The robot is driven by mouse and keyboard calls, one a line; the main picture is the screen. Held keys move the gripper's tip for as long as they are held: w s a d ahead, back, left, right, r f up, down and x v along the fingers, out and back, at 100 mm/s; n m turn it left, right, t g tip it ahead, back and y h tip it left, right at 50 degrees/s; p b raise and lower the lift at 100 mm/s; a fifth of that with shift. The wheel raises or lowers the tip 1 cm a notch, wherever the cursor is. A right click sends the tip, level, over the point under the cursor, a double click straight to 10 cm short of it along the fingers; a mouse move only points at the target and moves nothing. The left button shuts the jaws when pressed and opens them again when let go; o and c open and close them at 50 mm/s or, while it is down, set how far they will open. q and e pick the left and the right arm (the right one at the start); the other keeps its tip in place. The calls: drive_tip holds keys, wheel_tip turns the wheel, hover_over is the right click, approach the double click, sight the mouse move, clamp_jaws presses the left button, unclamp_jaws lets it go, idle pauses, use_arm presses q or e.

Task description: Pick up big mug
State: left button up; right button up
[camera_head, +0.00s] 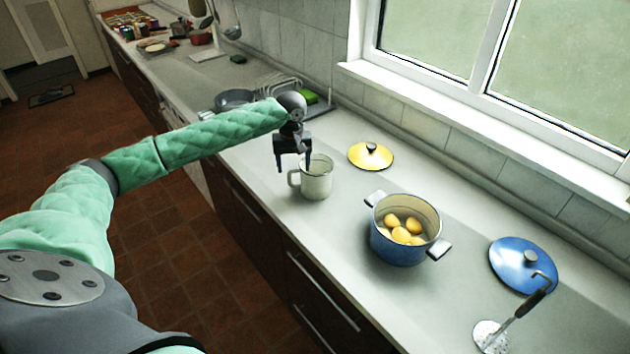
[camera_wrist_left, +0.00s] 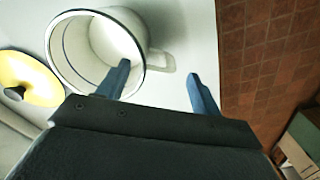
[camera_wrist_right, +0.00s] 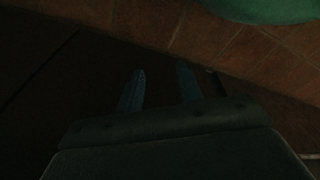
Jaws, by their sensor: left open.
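The big mug (camera_head: 317,182) is white enamel with a dark rim and stands upright on the counter. Its handle (camera_head: 293,179) points left in the head view. My left gripper (camera_head: 294,168) is open, just above the mug's handle side. In the left wrist view the mug (camera_wrist_left: 75,50) shows its open mouth, and the fingers of my left gripper (camera_wrist_left: 158,85) straddle the handle side, one finger overlapping the mouth in the picture. Contact cannot be told. My right gripper (camera_wrist_right: 160,92) shows only in the dark right wrist view, its two fingers apart with nothing visible between them.
A blue pot (camera_head: 392,248) with several yellow things inside stands right of the mug. A yellow lid (camera_head: 360,156) lies behind the mug. A blue lid (camera_head: 510,262) and a skimmer (camera_head: 520,312) lie farther right. A dish rack (camera_head: 283,88) stands behind my left arm.

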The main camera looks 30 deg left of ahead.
use_arm(q)
drive_tip(key=shift+f+p, duration=0.45)
drive_tip(key=shift+f, duration=0.3)
wheel_tip(320, 180, down, 4)
drive_tip(key=shift+r+p, duration=0.1)
drive_tip(key=shift+p, duration=1)
drive_tip(key=shift+f, duration=0.4)
use_arm(e)
drive_tip(key=s+d+f, duration=0.2)
drive_tip(key=s+f, duration=0.2)
drive_tip(key=s, duration=0.1)
drive_tip(key=shift+d, duration=0.25)
drive_tip(key=shift+f, duration=0.1)
use_arm(q)
drive_tip(key=c, duration=1.4)
clamp_jaws()
use_arm(e)
drive_tip(key=shift+d, duration=0.1)
use_arm(q)
drive_tip(key=shift+r, duration=0.15)
